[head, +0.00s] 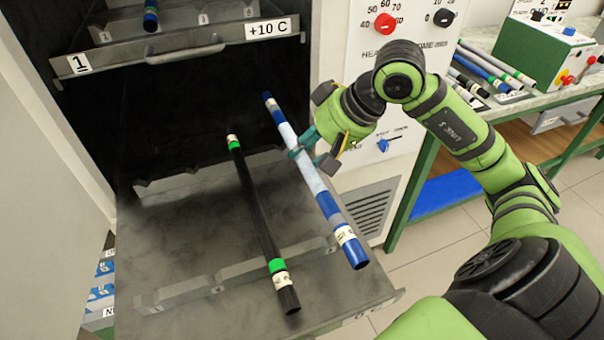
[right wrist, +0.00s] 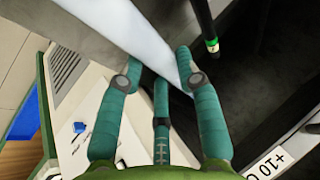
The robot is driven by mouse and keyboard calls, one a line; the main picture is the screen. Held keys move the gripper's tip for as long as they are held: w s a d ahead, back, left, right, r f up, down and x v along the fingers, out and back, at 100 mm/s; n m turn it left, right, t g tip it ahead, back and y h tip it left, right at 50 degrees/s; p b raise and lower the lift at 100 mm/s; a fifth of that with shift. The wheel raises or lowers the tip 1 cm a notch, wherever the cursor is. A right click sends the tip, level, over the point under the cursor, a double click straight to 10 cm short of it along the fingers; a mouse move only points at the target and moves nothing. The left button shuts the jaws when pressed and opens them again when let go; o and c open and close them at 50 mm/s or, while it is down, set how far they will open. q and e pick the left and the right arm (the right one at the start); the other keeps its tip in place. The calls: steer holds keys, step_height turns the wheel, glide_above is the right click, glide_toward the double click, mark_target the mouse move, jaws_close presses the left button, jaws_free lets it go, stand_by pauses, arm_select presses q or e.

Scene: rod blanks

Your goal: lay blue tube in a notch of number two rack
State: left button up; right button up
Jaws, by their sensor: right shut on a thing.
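The blue tube (head: 327,206) has dark blue ends, a pale frosted middle and a white label near its front end. My right gripper (head: 303,153) is shut on its pale middle, which also shows between the fingers in the right wrist view (right wrist: 141,36). The tube slants from back left to front right over the right side of the pulled-out lower rack (head: 190,240). It appears held above the notched rails (head: 240,272); the exact gap is unclear. The lower rack's number is not readable. My left gripper is not in view.
A black tube (head: 258,215) with green bands lies across the lower rack, left of the blue tube. The upper rack (head: 180,50), marked 1 and +10 C, holds another blue tube (head: 150,15). A bench (head: 500,105) with more tubes stands at right.

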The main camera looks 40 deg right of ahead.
step_height(320, 180, down, 3)
step_height(320, 180, down, 3)
steer(key=shift+f, duration=0.4)
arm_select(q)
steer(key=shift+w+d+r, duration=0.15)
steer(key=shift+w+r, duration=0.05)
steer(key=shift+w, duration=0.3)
arm_select(e)
steer(key=shift+f, duration=0.15)
steer(key=o, duration=1.2)
steer(key=shift+c, duration=0.2)
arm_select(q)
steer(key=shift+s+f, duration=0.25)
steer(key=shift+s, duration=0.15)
